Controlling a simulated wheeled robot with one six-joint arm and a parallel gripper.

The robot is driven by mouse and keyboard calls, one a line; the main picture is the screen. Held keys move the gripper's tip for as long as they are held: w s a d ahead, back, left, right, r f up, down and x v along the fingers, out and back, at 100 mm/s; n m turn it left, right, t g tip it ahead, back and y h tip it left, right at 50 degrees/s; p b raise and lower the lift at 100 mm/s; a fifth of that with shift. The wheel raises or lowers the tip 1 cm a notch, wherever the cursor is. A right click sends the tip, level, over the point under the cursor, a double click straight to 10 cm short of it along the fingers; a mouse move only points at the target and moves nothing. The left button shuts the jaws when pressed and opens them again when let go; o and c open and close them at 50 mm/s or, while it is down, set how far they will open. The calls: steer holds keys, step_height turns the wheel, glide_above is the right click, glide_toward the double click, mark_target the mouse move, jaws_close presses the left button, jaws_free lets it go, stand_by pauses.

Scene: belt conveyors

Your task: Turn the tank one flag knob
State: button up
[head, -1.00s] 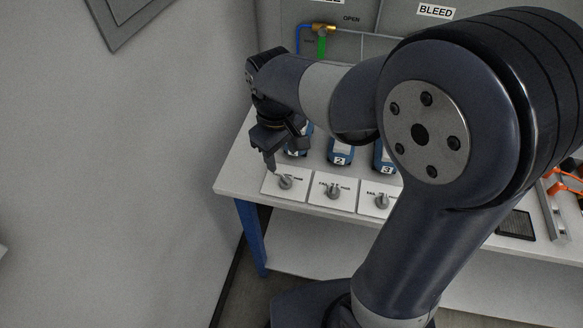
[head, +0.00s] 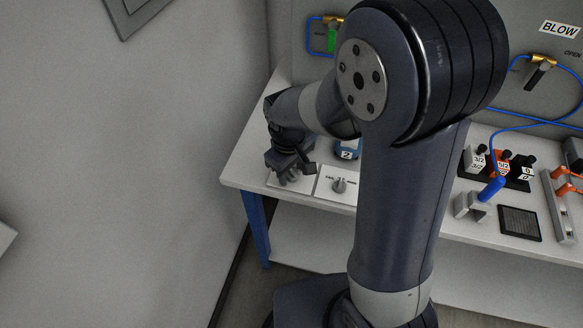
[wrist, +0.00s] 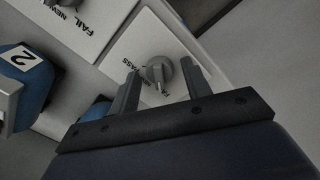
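The tank one flag knob is a grey round knob with a raised grip bar, on a white plate (wrist: 128,45) with a PASS label. The knob (wrist: 158,70) shows in the wrist view. My gripper (wrist: 162,85) is open, with one finger on each side of the knob; I cannot tell whether either finger touches it. In the head view my gripper (head: 288,176) is low over the leftmost plate (head: 318,187) at the bench's front left, and mostly hides this knob. Tank one is hidden behind my arm.
A second flag knob (head: 339,185) sits just right, in front of the blue tank 2 (head: 347,149); its FAIL label shows in the wrist view. A black grille (head: 519,223) and a blue-handled tool (head: 491,189) lie further right. The bench's front edge is close.

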steer(key=c, duration=0.8)
steer(key=shift+c, duration=0.2)
steer(key=shift+m, duration=0.3)
steer(key=m+b, duration=0.1)
steer(key=m, duration=0.3)
steer(key=shift+m, duration=0.3)
steer(key=shift+w+m+g, duration=0.1)
steer(key=shift+m+g, duration=0.2)
steer(key=shift+m, duration=1.9)
steer(key=o, duration=1)
steer(key=shift+r, duration=0.1)
